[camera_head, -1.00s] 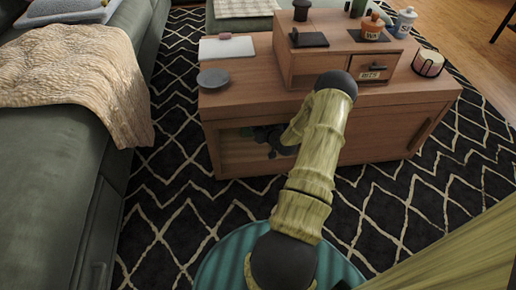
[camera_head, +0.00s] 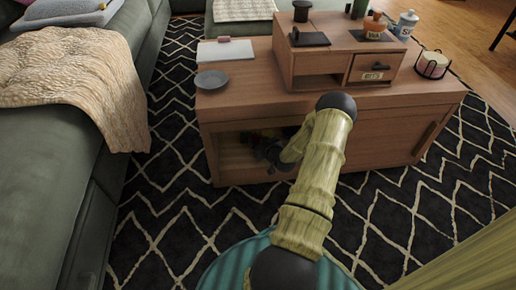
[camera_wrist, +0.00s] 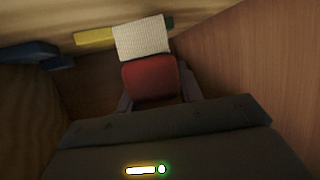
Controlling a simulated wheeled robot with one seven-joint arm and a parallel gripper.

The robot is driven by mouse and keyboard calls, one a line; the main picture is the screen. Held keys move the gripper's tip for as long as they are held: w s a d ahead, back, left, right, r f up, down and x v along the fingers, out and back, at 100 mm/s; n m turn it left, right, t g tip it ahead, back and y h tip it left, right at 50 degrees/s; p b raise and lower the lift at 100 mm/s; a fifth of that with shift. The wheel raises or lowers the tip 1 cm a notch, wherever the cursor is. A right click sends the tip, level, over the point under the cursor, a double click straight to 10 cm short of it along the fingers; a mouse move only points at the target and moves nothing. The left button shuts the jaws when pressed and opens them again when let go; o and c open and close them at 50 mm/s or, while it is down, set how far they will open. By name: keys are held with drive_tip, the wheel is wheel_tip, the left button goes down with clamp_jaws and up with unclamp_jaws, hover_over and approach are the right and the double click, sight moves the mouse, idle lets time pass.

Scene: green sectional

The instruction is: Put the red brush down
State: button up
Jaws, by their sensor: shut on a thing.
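The red brush (camera_wrist: 150,80) has a red body and a pale, bristle-like block (camera_wrist: 142,38) at its far end. My gripper (camera_wrist: 156,98) is shut on its red body in the wrist view. In the head view my gripper (camera_head: 268,150) is at the open compartment (camera_head: 232,158) in the front of the wooden coffee table (camera_head: 380,140). The brush cannot be made out clearly there, in the dark behind my gripper. Whether the brush touches the compartment floor cannot be told.
In the wrist view a yellow thing (camera_wrist: 93,39) lies beyond the brush, a blue thing (camera_wrist: 30,52) lies left, and a wooden wall (camera_wrist: 260,60) rises close on the right. A grey dish (camera_head: 211,80) sits on the tabletop above. The green sofa (camera_head: 50,170) stands left.

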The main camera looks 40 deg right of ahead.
drive_tip(key=shift+f+b, duration=1)
drive_tip(key=shift+f, duration=0.65)
drive_tip(key=shift+f, duration=0.1)
drive_tip(key=o, duration=1)
drive_tip(key=shift+o, duration=0.2)
drive_tip(key=shift+s+r+p, duration=0.5)
drive_tip(key=shift+s+p, duration=0.1)
drive_tip(key=shift+p, duration=0.1)
drive_tip(key=p+v, duration=0.7)
drive_tip(key=v, duration=0.2)
drive_tip(key=shift+s+r, duration=0.15)
drive_tip(key=shift+s+a, duration=0.15)
drive_tip(key=shift+s, duration=0.5)
